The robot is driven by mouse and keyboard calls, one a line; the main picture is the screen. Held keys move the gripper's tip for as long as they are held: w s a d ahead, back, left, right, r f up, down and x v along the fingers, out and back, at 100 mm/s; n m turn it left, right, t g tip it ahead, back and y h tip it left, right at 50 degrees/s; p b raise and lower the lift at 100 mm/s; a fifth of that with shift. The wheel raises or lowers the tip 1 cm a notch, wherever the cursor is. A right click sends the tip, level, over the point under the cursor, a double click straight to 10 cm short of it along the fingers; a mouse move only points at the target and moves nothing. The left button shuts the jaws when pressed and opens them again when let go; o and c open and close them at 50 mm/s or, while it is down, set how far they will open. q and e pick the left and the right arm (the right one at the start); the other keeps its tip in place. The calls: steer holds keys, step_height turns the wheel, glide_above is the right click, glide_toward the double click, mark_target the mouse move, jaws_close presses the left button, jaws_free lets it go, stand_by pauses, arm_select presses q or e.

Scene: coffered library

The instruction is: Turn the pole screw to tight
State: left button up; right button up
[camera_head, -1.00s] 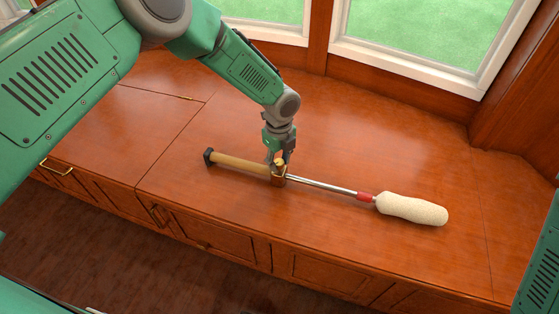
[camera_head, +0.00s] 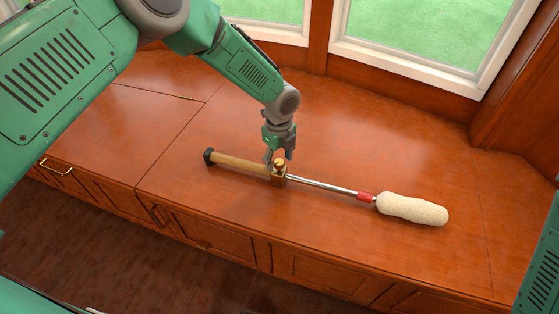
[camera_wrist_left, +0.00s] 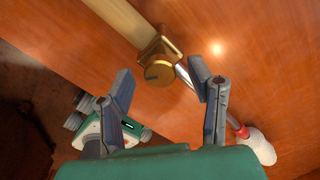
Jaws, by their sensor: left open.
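The pole lies on the wooden bench top, with a tan tube (camera_head: 238,163), a brass collar (camera_head: 278,180), a silver rod (camera_head: 322,185) and a cream fluffy roller head (camera_head: 412,208). The pole screw (camera_head: 280,164) is a round brass knob on top of the collar. It also shows in the left wrist view (camera_wrist_left: 158,74), with a dark face and a mark on it. My left gripper (camera_head: 279,158) is open just above the knob. In the left wrist view its fingers (camera_wrist_left: 160,82) stand apart on either side of the knob, not closed on it. My right gripper is out of view.
The bench top (camera_head: 370,130) is clear around the pole. Its front edge with cabinet doors (camera_head: 220,232) drops to a dark floor. Windows (camera_head: 420,45) and a wooden wall stand behind. A green part of mine shows at the right edge.

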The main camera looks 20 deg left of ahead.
mark_target(279, 162)
arm_select(q)
step_height(279, 162, up, 11)
stand_by(0.3)
steer(key=shift+r, duration=0.1)
